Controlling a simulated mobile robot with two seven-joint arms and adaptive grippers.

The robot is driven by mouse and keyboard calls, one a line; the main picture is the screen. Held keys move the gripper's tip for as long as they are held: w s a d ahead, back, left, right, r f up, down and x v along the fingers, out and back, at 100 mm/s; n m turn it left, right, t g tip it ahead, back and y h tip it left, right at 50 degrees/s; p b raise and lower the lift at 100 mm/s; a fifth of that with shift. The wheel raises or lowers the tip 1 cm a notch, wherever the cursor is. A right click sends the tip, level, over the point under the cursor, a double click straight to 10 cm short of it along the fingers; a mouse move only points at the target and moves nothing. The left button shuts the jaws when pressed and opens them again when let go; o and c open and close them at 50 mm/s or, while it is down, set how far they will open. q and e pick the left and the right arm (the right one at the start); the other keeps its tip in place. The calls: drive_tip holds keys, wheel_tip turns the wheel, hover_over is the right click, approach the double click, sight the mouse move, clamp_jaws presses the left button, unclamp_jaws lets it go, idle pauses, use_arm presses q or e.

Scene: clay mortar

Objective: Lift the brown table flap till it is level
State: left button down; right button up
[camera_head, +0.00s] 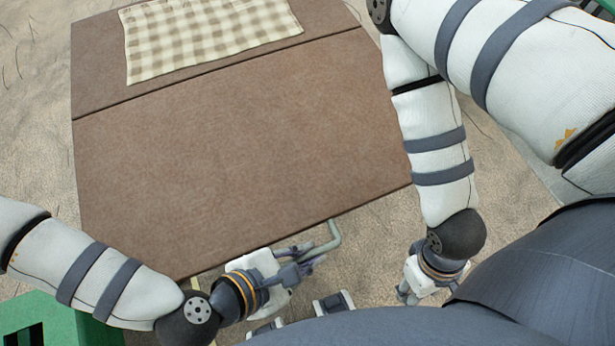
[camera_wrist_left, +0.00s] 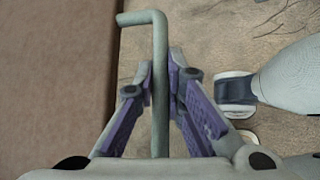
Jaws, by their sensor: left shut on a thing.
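The brown table flap (camera_head: 245,145) fills the middle of the head view, on the near side of a dark seam. It looks nearly in line with the tabletop, but I cannot tell its exact angle. A bent grey-green handle (camera_head: 331,239) sticks out at its near edge. My left gripper (camera_head: 308,257) is shut on this handle. In the left wrist view the handle (camera_wrist_left: 160,60) runs between the two purple-padded fingers, with the flap (camera_wrist_left: 55,80) to the left. My right gripper (camera_head: 407,293) hangs low, apart from the flap; its fingers are too small and partly hidden to read.
The fixed brown tabletop (camera_head: 95,75) lies beyond the seam, with a checked cloth (camera_head: 205,35) on it. Sandy ground (camera_head: 35,150) surrounds the table. A green object (camera_head: 60,318) stands at the lower left. My right arm passes close to the flap's right edge.

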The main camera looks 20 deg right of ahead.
use_arm(q)
drive_tip(key=shift+a+r, duration=0.1)
drive_tip(key=shift+r, duration=0.6)
use_arm(e)
drive_tip(key=shift+w+r, duration=0.45)
drive_tip(key=shift+r, duration=0.05)
use_arm(q)
drive_tip(key=c, duration=1.9)
unclamp_jaws()
drive_tip(key=shift+a+r, duration=0.15)
drive_tip(key=a, duration=0.1)
drive_tip(key=a+r, duration=0.1)
drive_tip(key=a, duration=0.1)
drive_tip(key=shift+s+a+r, duration=0.1)
drive_tip(key=shift+s+r, duration=0.2)
drive_tip(key=shift+r, duration=0.05)
drive_tip(key=a, duration=0.3)
drive_tip(key=s+a, duration=0.1)
drive_tip(key=a, duration=0.3)
drive_tip(key=s+a, duration=0.1)
drive_tip(key=a, duration=0.2)
drive_tip(key=shift+s+a, duration=0.15)
drive_tip(key=shift+s, duration=0.1)
